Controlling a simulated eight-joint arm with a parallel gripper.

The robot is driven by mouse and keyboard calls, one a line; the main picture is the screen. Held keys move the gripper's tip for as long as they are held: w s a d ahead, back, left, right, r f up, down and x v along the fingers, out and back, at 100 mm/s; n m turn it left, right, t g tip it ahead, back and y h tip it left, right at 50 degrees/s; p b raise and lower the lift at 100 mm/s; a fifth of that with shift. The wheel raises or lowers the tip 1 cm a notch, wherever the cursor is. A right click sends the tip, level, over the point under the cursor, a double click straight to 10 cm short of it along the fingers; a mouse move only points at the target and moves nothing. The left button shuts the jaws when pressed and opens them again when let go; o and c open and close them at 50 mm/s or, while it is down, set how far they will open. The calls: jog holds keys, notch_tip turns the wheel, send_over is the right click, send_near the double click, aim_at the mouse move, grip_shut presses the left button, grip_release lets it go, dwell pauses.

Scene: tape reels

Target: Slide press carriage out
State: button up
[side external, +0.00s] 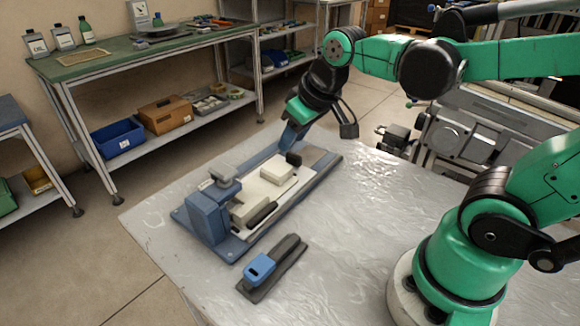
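The press (208,212) is a blue unit on a long blue base plate on the grey table, with its blue head at the near left end. Its cream carriage (262,192) lies along the base, partly beyond the head, and carries pale blocks. A black knob (293,158) stands at the carriage's far end and a black bar (262,215) lies along its near side. My gripper (300,136) points down over the far end of the press, close to the black knob. I cannot tell whether it touches the knob, or whether its fingers are open.
A blue and dark grey stapler-like tool (272,268) lies on the table (345,235) in front of the press. The table's right part is clear up to my arm's base. A green-topped bench (130,52) with bottles and bins stands behind. Grey machinery (480,140) stands at right.

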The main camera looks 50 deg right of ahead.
aim_at(294, 154)
jog(key=w+d+g, duration=0.1)
jog(key=w+d+f+g, duration=0.1)
jog(key=w+d, duration=0.1)
jog(key=w+d+f, duration=0.1)
jog(key=shift+w+d+g, duration=0.25)
jog(key=shift+w+g, duration=0.05)
jog(key=shift+g, duration=0.1)
jog(key=w+d+f+g, duration=0.1)
jog(key=d+f, duration=0.1)
jog(key=w+d+f+g, duration=0.1)
jog(key=d+f, duration=0.1)
jog(key=shift+w, duration=0.2)
jog(key=shift+d+f+g, duration=0.2)
jog(key=shift+f+g, duration=0.1)
jog(key=shift+f, duration=2.75)
grip_shut()
